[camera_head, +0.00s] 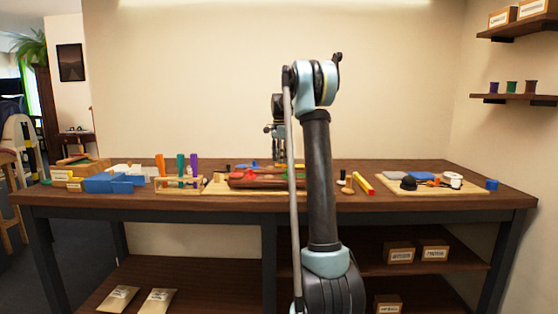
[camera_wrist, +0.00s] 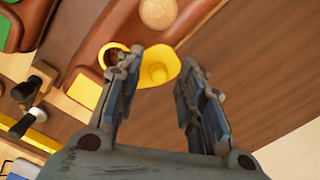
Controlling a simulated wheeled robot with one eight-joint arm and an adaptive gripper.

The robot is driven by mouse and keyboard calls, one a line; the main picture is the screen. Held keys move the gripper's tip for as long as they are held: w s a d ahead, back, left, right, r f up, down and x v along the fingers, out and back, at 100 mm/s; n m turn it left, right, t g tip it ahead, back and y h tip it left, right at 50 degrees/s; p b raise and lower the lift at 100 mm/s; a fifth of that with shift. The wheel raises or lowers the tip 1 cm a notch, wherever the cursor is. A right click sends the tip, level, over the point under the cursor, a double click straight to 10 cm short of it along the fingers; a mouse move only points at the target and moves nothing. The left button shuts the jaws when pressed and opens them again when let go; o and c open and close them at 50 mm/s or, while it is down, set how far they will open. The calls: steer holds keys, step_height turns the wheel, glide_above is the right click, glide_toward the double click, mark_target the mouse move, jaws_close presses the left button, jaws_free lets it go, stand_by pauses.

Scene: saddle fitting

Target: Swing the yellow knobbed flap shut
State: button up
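The yellow flap (camera_wrist: 158,68) lies at the edge of the brown saddle piece (camera_wrist: 95,42) in the wrist view. A yellow ring-like part with a dark brown knob (camera_wrist: 113,56) inside it shows at its left. My gripper (camera_wrist: 160,64) is open, with nothing between its fingers. Its left finger covers part of the yellow piece; I cannot tell if it touches. In the head view my gripper (camera_head: 276,130) is above the saddle (camera_head: 258,179), partly behind my arm. The flap cannot be made out there.
Bare wooden tabletop (camera_wrist: 255,60) lies to the right. In the head view, a rack of coloured handles (camera_head: 180,181) stands left and a board of small items (camera_head: 430,186) lies right.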

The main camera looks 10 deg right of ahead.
jaws_close()
